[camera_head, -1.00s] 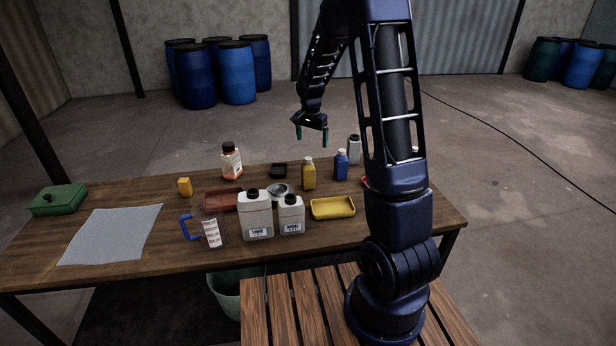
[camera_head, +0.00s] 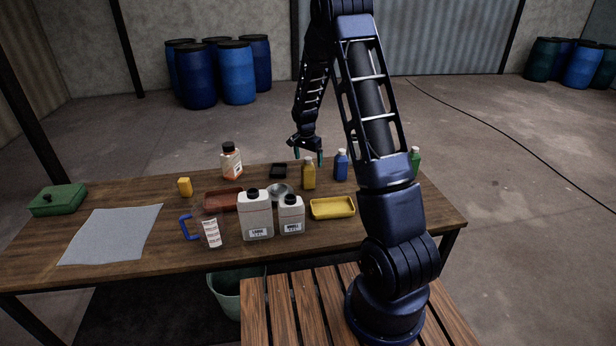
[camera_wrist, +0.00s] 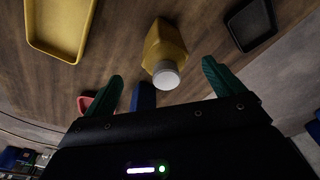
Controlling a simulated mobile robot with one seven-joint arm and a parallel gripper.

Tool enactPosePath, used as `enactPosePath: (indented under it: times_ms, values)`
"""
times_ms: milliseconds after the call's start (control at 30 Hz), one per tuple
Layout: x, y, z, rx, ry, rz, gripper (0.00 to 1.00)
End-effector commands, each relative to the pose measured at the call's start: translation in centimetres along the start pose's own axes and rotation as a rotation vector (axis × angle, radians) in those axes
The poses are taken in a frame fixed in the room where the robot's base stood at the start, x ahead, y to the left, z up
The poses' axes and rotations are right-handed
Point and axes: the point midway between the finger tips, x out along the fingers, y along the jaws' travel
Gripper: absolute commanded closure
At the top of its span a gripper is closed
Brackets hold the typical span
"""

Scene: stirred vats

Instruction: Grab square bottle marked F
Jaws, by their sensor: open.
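No letter F can be read on any bottle. A yellow bottle (camera_head: 308,174) with squarish sides and a pale cap stands upright toward the back of the table. It also shows in the wrist view (camera_wrist: 165,45), its white cap lying between the finger lines. A blue bottle (camera_head: 341,166) stands just right of it and shows partly in the wrist view (camera_wrist: 143,96). A green bottle (camera_head: 415,161) is partly behind my arm. My gripper (camera_head: 308,156) is open and empty, above and near the yellow bottle, its green fingers (camera_wrist: 163,76) apart with no contact visible.
A yellow tray (camera_head: 332,208), two white jugs (camera_head: 255,214) and a measuring jug with a blue handle (camera_head: 188,228) stand in front. A small black tray (camera_head: 278,171) and a reddish tray (camera_head: 222,200) are left of the bottle. A grey sheet (camera_head: 111,235) lies far left.

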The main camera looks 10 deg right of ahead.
Motion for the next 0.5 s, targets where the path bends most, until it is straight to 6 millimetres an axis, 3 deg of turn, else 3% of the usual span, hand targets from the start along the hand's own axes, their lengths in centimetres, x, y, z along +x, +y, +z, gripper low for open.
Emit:
enactPosePath:
  times_ms: [367,500]
  values:
    - [4.2,-0.7,-0.4,0.0,-0.001,0.001,0.07]
    - [4.9,-0.7,-0.5,0.0,0.0,0.0,0.07]
